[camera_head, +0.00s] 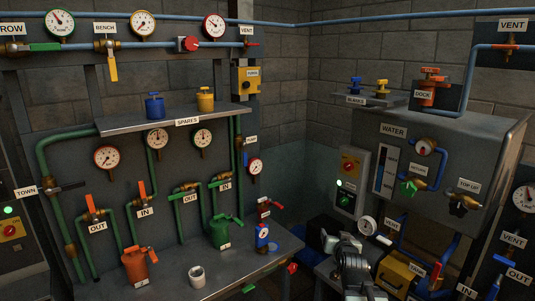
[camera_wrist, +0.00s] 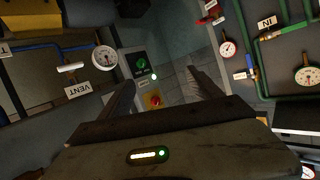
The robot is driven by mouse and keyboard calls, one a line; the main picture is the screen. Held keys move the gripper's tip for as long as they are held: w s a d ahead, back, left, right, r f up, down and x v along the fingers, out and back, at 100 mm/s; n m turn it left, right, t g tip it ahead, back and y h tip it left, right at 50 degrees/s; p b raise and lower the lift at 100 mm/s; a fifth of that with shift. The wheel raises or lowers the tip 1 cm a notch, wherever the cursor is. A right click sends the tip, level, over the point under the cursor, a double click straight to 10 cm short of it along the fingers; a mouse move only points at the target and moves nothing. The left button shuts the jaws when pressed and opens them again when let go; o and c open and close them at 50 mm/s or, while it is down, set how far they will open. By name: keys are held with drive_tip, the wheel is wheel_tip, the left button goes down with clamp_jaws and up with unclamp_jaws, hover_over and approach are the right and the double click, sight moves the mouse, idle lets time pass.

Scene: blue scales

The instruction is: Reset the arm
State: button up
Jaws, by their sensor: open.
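My gripper (camera_wrist: 160,77) shows in the wrist view with its two dark fingers spread wide and nothing between them. Beyond the fingers is a wall panel with a red button on yellow (camera_wrist: 154,100) and a green knob. The wrist view is turned over, with the VENT label (camera_wrist: 78,89) upside down. In the head view, dark jointed parts of my arm (camera_head: 355,265) show at the bottom, right of the centre. My fingertips cannot be made out clearly there.
A grey WATER tank (camera_head: 470,160) stands at the right. A yellow box (camera_head: 397,275) lies close to my arm.

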drive_tip(key=s+a+f+n+g+y, duration=0.2)
drive_tip(key=s+a+f+g, duration=0.35)
drive_tip(key=a+f, duration=0.5)
drive_tip(key=s+f+g, duration=0.2)
drive_tip(key=s+g, duration=0.2)
drive_tip(key=s, duration=0.4)
drive_tip(key=s+f+n+g, duration=0.1)
drive_tip(key=s+f+g, duration=0.2)
drive_tip(key=s, duration=0.5)
drive_tip(key=shift+s+f+g, duration=0.2)
drive_tip(key=shift+f+g, duration=0.1)
drive_tip(key=shift+g, duration=0.45)
